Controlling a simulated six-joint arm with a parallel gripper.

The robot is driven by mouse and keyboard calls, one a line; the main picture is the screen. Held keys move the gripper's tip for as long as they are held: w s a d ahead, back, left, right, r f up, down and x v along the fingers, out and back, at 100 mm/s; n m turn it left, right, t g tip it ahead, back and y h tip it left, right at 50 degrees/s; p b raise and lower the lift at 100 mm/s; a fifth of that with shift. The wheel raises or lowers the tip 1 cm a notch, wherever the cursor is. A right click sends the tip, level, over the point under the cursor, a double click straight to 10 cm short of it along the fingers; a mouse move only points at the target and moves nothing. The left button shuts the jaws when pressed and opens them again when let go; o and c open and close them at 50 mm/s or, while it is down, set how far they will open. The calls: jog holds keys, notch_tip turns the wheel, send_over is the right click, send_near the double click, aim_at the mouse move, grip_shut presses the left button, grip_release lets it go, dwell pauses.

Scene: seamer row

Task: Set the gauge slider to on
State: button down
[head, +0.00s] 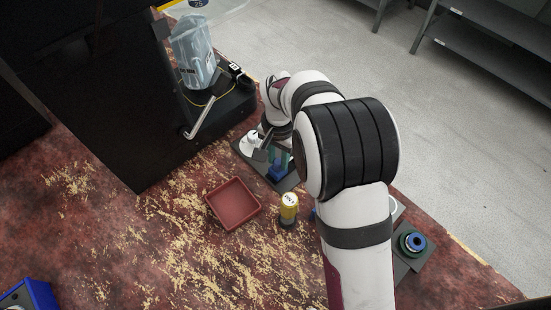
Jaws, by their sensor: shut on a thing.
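A dark grey base plate (290,184) lies on the worn red surface in the middle of the head view. It carries a blue and green fixture (278,172), which looks like the gauge slider. My arm reaches over the plate from the lower right. My gripper (264,150) is low over the plate, beside a white rounded part (249,138) and close to the fixture. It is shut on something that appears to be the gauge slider. The jaws are small here and partly hidden by the wrist, so the contact and the slider's setting cannot be read.
A clear jug (194,55) stands behind on a black machine with a grey lever (205,118). A round green-blue part (412,242) is at right.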

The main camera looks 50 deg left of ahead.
jog(key=shift+w, duration=1.6)
jog(key=c, duration=0.6)
grip_release()
jog(key=shift+s, duration=0.1)
notch_tip(320, 180, up, 16)
jog(key=shift+f, duration=0.1)
